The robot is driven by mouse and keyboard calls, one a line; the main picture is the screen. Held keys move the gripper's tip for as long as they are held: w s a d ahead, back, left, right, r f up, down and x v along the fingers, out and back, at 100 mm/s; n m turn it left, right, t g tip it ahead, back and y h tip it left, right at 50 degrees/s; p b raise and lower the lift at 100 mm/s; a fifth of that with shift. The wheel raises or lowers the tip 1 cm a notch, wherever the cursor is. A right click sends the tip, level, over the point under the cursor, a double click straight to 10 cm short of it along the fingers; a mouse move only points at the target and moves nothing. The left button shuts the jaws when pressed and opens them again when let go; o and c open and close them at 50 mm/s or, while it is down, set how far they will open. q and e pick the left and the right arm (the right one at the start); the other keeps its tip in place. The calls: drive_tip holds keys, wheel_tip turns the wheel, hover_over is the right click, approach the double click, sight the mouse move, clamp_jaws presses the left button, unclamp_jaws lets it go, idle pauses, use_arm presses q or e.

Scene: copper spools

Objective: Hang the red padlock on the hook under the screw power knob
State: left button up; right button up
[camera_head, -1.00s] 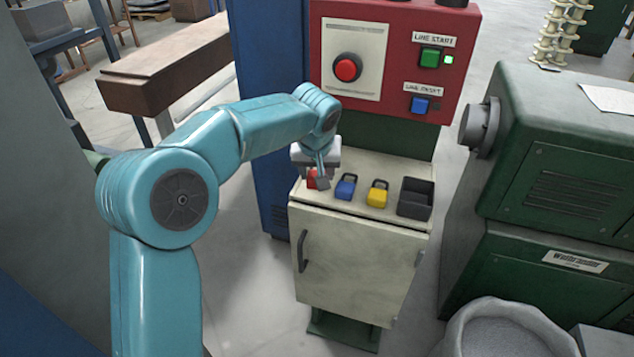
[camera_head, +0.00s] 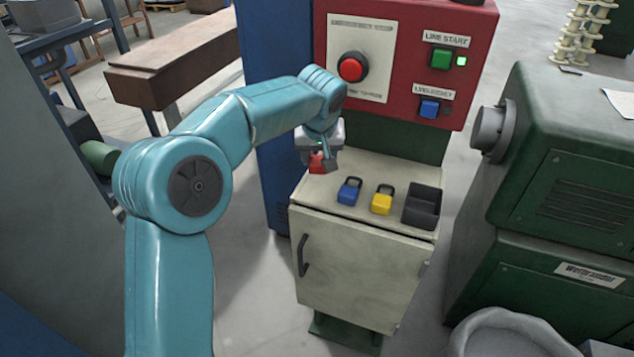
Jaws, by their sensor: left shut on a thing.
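The red padlock (camera_head: 317,166) is in my left gripper (camera_head: 322,158), which is shut on it. The padlock is a little above the left part of the cream cabinet top, left of a blue padlock (camera_head: 349,192) and a yellow padlock (camera_head: 382,201). My fingers partly cover it. The red control panel (camera_head: 475,60) stands behind, with a red round button, a green LINE START button and a blue button. I cannot make out the screw power knob or the hook under it. My right gripper is not in view.
The cream cabinet (camera_head: 357,267) has a dark open bin (camera_head: 422,204) at its top's right end. A green machine (camera_head: 570,190) stands to the right with floor between. A brown beam (camera_head: 172,70) lies at the back left.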

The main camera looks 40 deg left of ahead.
sight(319, 183)
use_arm(q)
drive_tip(key=shift+f, duration=3.15)
drive_tip(key=shift+f+b, duration=0.2)
drive_tip(key=shift+b, duration=0.1)
drive_tip(key=o, duration=1.1)
drive_tip(key=shift+r+p, duration=0.15)
drive_tip(key=shift+p, duration=0.25)
drive_tip(key=v, duration=1.6)
drive_tip(key=shift+a+b, duration=0.15)
drive_tip(key=shift+b, duration=0.3)
